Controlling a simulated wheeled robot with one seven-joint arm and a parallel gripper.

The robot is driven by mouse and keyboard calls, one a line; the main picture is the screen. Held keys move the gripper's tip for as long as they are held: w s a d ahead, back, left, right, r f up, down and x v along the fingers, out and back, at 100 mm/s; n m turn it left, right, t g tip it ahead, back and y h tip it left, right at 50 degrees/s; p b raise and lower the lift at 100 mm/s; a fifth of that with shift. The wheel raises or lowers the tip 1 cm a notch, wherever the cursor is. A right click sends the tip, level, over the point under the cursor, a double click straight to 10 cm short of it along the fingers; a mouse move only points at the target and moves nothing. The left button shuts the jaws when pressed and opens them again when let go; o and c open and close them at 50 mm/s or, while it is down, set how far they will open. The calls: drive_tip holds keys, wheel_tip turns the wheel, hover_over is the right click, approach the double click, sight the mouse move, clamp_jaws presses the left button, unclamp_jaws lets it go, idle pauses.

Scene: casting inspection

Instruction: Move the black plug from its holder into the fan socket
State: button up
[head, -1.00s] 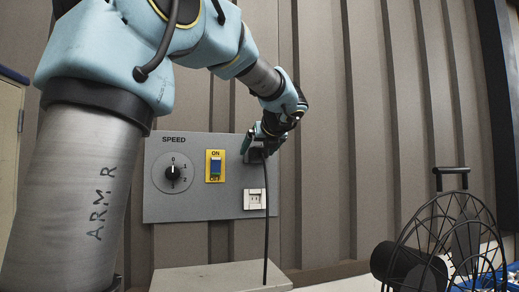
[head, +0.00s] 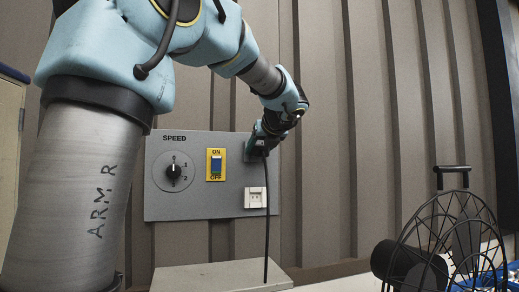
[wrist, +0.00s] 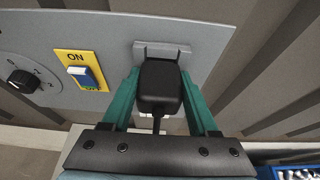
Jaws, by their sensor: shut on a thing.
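The black plug (wrist: 160,85) sits between the two green fingers of my gripper (wrist: 158,98), which is shut on it. Its black cable (head: 267,225) hangs down past the panel. The grey holder (wrist: 162,50) is on the panel just beyond the plug in the wrist view; I cannot tell whether the plug still touches it. In the head view my gripper (head: 258,148) is at the panel's upper right and hides most of the plug. The white fan socket (head: 254,197) is directly below; in the wrist view the plug mostly covers it.
The grey panel (head: 205,205) also carries a speed dial (head: 173,172) and a yellow-plated blue switch (head: 216,165). A pale box top (head: 215,275) lies below. A black wire-cage fan (head: 450,235) stands at the right. The wall right of the panel is clear.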

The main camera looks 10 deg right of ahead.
sight(262, 153)
clamp_jaws()
drive_tip(key=shift+s, duration=0.15)
drive_tip(key=shift+s+d, duration=0.15)
drive_tip(key=shift+s, duration=1)
drive_tip(key=shift+s+d+b, duration=0.15)
drive_tip(key=shift+s+b, duration=0.1)
drive_tip(key=shift+s, duration=0.75)
drive_tip(key=shift+s+d+b, duration=0.15)
drive_tip(key=shift+s+b, duration=0.1)
drive_tip(key=shift+s, duration=0.7)
